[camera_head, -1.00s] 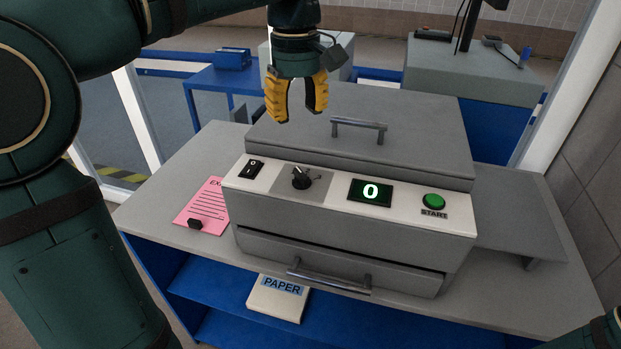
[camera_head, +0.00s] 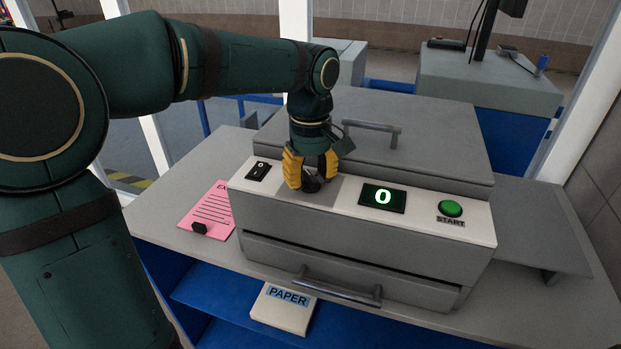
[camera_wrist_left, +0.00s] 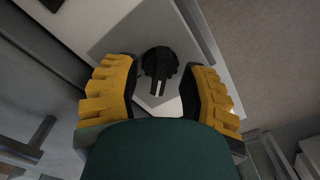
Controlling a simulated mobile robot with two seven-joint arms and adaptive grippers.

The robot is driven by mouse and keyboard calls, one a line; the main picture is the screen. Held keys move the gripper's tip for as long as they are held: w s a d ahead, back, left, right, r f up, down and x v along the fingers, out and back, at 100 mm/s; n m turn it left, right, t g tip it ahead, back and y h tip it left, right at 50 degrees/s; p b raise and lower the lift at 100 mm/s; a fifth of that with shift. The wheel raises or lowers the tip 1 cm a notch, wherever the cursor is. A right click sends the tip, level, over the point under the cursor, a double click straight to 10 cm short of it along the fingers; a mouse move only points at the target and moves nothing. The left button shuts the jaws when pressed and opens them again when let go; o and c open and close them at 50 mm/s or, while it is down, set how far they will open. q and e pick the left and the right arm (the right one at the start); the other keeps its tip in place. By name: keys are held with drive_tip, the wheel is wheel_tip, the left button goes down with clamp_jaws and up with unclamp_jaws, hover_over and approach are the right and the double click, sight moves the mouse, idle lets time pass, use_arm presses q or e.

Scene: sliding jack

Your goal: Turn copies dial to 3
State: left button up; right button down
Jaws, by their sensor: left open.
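The copies dial is a black knob (camera_head: 311,184) on a grey plate on the copier's white control panel. In the head view my left gripper (camera_head: 310,186) is right over it, with yellow fingers pointing down on both sides and hiding much of it. In the left wrist view the dial (camera_wrist_left: 159,68) lies between the open fingers (camera_wrist_left: 158,92), with a visible gap on each side. The display (camera_head: 382,198) reads 0. My right gripper is not in view.
A black power switch (camera_head: 258,171) is left of the dial, and a green START button (camera_head: 450,208) is at the right. The copier lid (camera_head: 430,140) with its handle is behind the panel. A pink sheet (camera_head: 210,208) and a paper pack (camera_head: 284,308) are nearby.

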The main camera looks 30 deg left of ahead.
use_arm(q)
drive_tip(key=shift+f, duration=0.25)
clamp_jaws()
